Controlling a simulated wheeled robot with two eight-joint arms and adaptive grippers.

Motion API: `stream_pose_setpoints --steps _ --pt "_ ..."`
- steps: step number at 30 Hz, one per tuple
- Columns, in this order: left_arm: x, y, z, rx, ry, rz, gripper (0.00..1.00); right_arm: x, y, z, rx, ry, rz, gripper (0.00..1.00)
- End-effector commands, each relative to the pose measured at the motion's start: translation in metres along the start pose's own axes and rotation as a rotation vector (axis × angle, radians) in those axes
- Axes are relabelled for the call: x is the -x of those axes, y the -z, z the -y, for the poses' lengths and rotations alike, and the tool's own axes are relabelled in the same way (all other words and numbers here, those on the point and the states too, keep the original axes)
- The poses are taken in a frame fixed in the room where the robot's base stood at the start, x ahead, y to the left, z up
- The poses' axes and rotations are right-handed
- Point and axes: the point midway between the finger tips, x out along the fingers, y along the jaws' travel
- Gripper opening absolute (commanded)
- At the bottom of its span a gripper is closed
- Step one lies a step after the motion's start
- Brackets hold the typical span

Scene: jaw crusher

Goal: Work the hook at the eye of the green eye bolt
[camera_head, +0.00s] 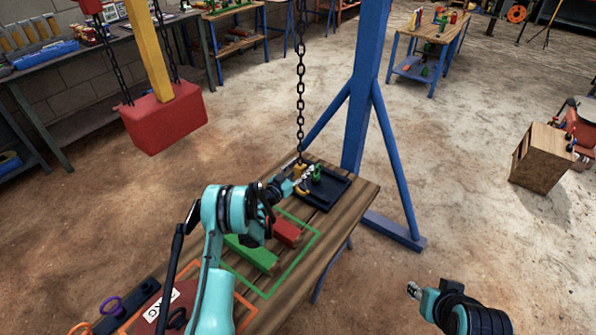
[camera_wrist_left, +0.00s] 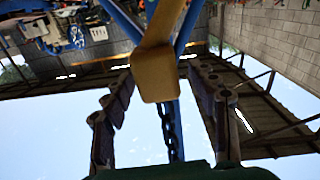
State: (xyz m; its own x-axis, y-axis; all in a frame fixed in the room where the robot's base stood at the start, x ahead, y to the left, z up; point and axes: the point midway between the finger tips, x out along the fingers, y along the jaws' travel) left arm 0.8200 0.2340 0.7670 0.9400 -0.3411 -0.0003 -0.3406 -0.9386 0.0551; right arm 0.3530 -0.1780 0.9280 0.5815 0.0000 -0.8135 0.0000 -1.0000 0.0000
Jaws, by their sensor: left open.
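The yellow hook (camera_head: 299,169) hangs on a dark chain (camera_head: 300,95) over the wooden table. The green eye bolt (camera_head: 317,173) stands at the dark tray, just right of the hook; its eye is too small to make out. My left gripper (camera_head: 303,177) is at the hook, close to the bolt. In the left wrist view the yellow hook (camera_wrist_left: 157,78) shows between my open, spread fingers, with clear gaps on both sides. A green shape (camera_wrist_left: 180,172) fills that view's bottom edge; I cannot tell what it is. My right gripper (camera_head: 413,290) is away from the table, its fingers unclear.
The dark tray (camera_head: 338,188) lies at the table's far end. A red block (camera_head: 286,232) and a green block (camera_head: 251,254) lie nearer. A blue post (camera_head: 367,90) with braces rises behind the table. A red weight (camera_head: 165,119) hangs left.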

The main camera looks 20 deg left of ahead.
Motion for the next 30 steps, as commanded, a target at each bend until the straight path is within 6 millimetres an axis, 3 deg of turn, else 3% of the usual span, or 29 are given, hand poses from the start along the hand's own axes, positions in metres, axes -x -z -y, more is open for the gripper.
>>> stream_pose_setpoints --steps 3,4,10,17,30 --pt "0.000 0.000 0.000 0.000 0.000 0.000 0.59 0.000 0.000 0.000 0.000 0.000 0.000 0.40" --pt "0.000 0.000 0.000 0.000 0.000 0.000 0.53 0.000 0.000 0.000 0.000 0.000 0.000 0.40" --pt "0.000 0.000 0.000 0.000 0.000 0.000 0.01 0.000 0.000 0.000 0.000 0.000 0.000 0.40" --pt "0.000 0.001 0.002 0.000 0.000 0.000 0.00 0.000 0.000 0.000 0.000 0.000 0.000 0.40" --pt "0.000 0.006 0.029 0.001 0.001 -0.001 0.00 0.000 0.000 0.000 0.000 0.000 0.000 0.40"
